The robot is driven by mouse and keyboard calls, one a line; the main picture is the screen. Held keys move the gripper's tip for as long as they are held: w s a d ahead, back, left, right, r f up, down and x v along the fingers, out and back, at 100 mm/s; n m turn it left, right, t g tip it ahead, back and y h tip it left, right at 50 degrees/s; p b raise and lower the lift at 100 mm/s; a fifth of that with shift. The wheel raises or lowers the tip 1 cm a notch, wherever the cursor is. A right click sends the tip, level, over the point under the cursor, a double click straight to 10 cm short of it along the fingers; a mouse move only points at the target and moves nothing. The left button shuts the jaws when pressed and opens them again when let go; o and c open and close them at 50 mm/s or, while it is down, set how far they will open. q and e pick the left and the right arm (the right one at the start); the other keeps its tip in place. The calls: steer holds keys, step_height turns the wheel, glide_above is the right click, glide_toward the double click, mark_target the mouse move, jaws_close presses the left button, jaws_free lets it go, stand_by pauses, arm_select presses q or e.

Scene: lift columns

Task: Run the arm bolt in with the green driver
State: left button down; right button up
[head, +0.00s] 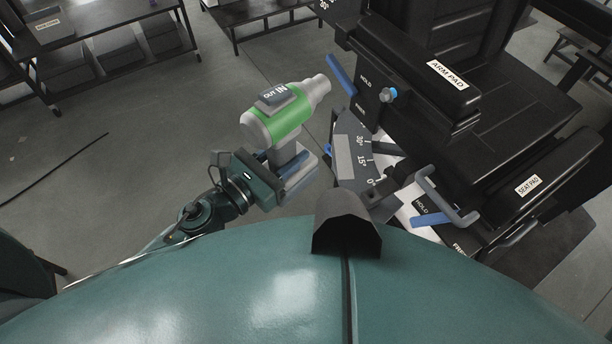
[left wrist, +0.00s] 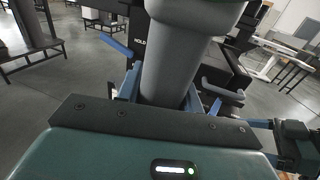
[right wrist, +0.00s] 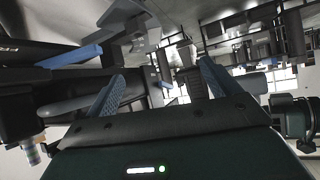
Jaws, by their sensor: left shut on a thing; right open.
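The green driver (head: 284,122) has a grey nose and a dark "OUT / IN" switch on top. My left gripper (head: 298,172) is shut on its grey handle (left wrist: 172,75), and the nose points up and right.
The black chair fills the right, with a blue HOLD/FREE lever (head: 341,75), an angle scale (head: 357,155) and a seat pad (head: 525,190). A lower blue lever (head: 428,219) sticks out near its base. Shelves (head: 95,50) stand at the back left. Floor at left is mostly clear.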

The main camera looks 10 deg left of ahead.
mark_target(315, 163)
arm_select(q)
steer(key=d+f+m+g+h, duration=0.1)
steer(key=d+f+m+g+h+b, duration=0.1)
steer(key=d+f+g+h, duration=0.1)
steer(key=shift+s+f+m, duration=0.15)
steer(key=shift+f+m, duration=0.1)
steer(key=shift+m, duration=0.15)
arm_select(e)
steer(key=shift+o, duration=1.1)
steer(key=shift+w+a, duration=0.2)
steer(key=shift+a, duration=0.3)
arm_select(q)
steer(key=shift+d+g+h, duration=0.3)
steer(key=shift+d, duration=0.05)
steer(key=shift+w+d, duration=0.45)
steer(key=shift+d, duration=0.15)
steer(key=shift+p+x, duration=0.35)
steer(key=shift+x, duration=0.6)
steer(key=shift+w+d, duration=0.45)
steer(key=shift+d, duration=0.15)
steer(key=shift+w+d, duration=0.45)
steer(key=shift+d, duration=0.15)
arm_select(e)
steer(key=shift+s+d+r, duration=0.1)
steer(key=shift+d, duration=0.1)
steer(key=shift+a, duration=0.1)
